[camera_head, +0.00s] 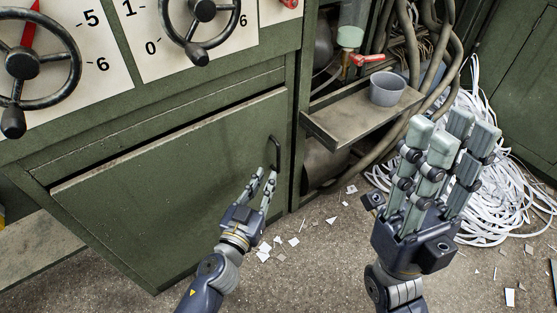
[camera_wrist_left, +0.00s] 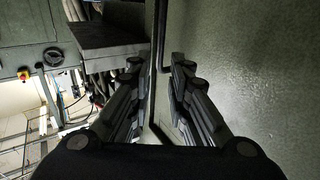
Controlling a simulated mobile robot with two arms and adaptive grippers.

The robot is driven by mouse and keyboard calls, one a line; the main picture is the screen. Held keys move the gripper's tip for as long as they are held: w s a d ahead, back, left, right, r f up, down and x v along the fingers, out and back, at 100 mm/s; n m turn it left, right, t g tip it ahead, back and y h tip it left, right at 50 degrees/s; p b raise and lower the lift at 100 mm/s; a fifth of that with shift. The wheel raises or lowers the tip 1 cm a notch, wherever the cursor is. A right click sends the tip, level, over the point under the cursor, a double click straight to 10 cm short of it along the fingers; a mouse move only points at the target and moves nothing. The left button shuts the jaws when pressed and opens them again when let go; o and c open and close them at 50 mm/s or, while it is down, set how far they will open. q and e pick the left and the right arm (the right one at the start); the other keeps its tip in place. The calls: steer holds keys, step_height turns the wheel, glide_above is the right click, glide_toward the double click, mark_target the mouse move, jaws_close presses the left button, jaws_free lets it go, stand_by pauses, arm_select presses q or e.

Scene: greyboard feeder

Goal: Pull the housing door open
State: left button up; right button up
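The green housing door (camera_head: 150,205) is a wide panel below the dial panels. A dark gap runs along its top edge. Its dark bar handle (camera_head: 275,153) stands upright near the door's right edge. My left gripper (camera_head: 264,176) is at the handle's lower part. In the left wrist view the handle (camera_wrist_left: 155,60) runs between the spread fingers of my left gripper (camera_wrist_left: 158,85), with gaps showing, so it is open around the bar. The door face (camera_wrist_left: 245,60) fills the right of that view. My right gripper (camera_head: 448,138) is open and empty, fingers pointing up, right of the door.
A shelf (camera_head: 365,118) with a grey cup (camera_head: 387,89) juts out right of the door, below a red-handled valve (camera_head: 368,59). A heap of white paper strips (camera_head: 485,190) lies on the floor at right, behind my right gripper. Paper scraps litter the floor before the door.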

mark_target(278, 156)
arm_select(q)
steer(key=x, duration=1)
steer(key=shift+w+d, duration=0.15)
steer(key=shift+w, duration=0.05)
jaws_close()
